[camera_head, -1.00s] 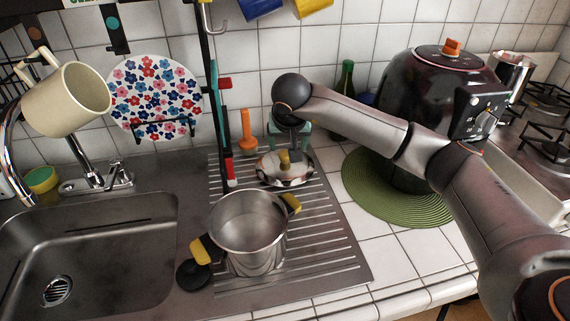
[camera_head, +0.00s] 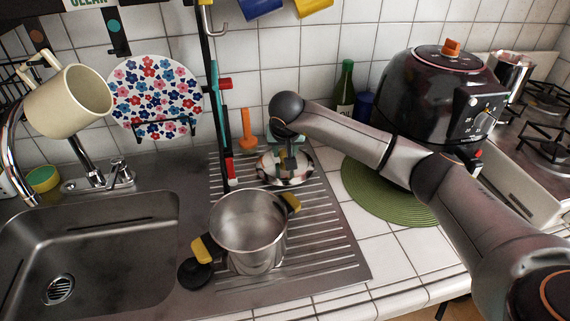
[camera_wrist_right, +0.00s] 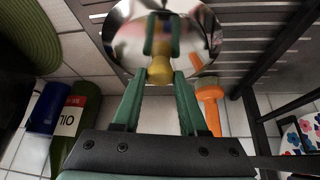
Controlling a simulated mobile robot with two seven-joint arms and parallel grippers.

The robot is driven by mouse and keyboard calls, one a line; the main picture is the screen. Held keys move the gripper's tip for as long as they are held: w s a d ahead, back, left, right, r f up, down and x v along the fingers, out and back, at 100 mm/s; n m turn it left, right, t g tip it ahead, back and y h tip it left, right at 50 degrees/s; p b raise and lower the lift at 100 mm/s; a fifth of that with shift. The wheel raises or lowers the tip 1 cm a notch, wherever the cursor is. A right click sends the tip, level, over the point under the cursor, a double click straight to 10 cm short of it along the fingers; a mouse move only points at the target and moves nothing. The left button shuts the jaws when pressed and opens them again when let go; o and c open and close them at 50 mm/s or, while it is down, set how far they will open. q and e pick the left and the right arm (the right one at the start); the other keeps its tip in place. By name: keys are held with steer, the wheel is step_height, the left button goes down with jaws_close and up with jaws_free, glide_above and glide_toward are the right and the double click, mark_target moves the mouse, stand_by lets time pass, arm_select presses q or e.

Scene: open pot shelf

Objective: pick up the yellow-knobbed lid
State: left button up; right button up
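The yellow-knobbed lid (camera_head: 273,174) is shiny metal and sits at the back of the ribbed drainboard, behind the pot. Its yellow knob (camera_wrist_right: 159,70) shows in the right wrist view, with the lid's mirror-like dome (camera_wrist_right: 125,38) beyond it. My right gripper (camera_head: 287,153) is right above the lid and mostly hides the knob in the head view. In the right wrist view its green fingers (camera_wrist_right: 160,76) are apart, one on each side of the knob, with small gaps showing. My left gripper is not in view.
A steel pot (camera_head: 248,222) with yellow-black handles stands in front of the lid. An orange utensil (camera_head: 247,128) stands behind-left. A dark rack post (camera_head: 212,100) rises at left. A green bottle (camera_head: 345,90) and black fryer (camera_head: 425,95) stand right.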

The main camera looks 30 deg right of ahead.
jaws_close()
stand_by(0.9)
